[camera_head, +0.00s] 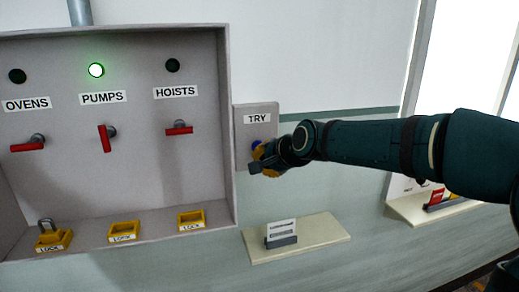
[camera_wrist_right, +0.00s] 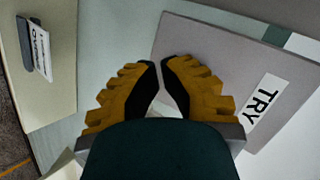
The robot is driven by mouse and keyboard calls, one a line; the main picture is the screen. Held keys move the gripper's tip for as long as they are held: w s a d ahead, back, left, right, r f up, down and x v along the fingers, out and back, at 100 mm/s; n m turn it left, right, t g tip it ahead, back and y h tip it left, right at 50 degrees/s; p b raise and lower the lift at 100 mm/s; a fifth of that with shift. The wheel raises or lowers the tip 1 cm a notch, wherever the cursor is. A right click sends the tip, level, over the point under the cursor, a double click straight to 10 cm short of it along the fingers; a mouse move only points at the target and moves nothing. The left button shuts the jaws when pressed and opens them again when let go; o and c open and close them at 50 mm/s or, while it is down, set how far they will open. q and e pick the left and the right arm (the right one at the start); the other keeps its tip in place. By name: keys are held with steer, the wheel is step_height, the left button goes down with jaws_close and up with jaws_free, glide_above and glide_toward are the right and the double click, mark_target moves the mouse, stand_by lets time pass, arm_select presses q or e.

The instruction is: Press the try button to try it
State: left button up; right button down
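The TRY panel (camera_head: 243,128) is a grey plate on the wall, right of the switch cabinet. Its blue try button (camera_head: 256,145) is partly hidden behind my right gripper (camera_head: 257,163). My right gripper is in front of the panel; whether it touches the button cannot be told. In the wrist view the right gripper's yellow fingers (camera_wrist_right: 161,64) have their tips nearly together, with nothing between them. The TRY label (camera_wrist_right: 263,101) lies to their right there, and the button is hidden. My left gripper is not in view.
The grey cabinet (camera_head: 229,120) has red handles for OVENS, PUMPS and HOISTS. The PUMPS lamp (camera_head: 96,70) glows green; the other lamps are dark. A padlock (camera_head: 48,230) sits in the left yellow LOCK holder. A shelf (camera_head: 325,232) with a card holder is below the panel.

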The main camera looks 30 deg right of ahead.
steer(key=s, duration=0.2)
steer(key=s+a, duration=0.1)
steer(key=s, duration=0.2)
stand_by(0.4)
steer(key=shift+a, duration=0.1)
stand_by(0.8)
